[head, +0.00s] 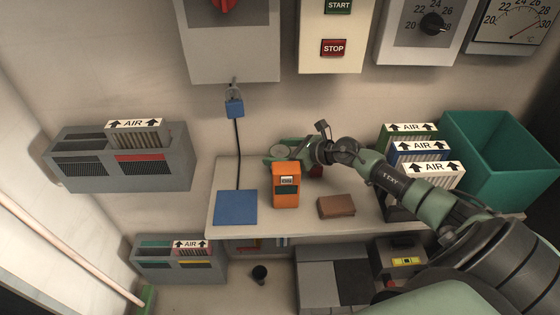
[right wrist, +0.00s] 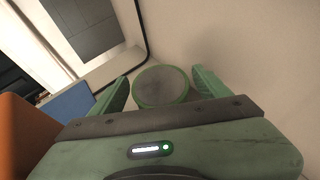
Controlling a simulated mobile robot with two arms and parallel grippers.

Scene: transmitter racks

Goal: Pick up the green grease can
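The green grease can (right wrist: 160,88) shows in the right wrist view as a round grey lid with a green rim. It stands upright between the two green fingers of my right gripper (right wrist: 160,80). The fingers are apart, one on each side of the can, with what look like narrow gaps. In the head view the can (head: 278,150) is at the back of the shelf, near the wall, partly hidden by my right gripper (head: 285,152). My left gripper is not in view.
An orange device (head: 286,186) stands close in front of the gripper. A brown block (head: 336,206) and a blue pad (head: 236,207) lie on the shelf (head: 290,222). AIR-labelled filters (head: 432,175) and a green bin (head: 490,165) are at right.

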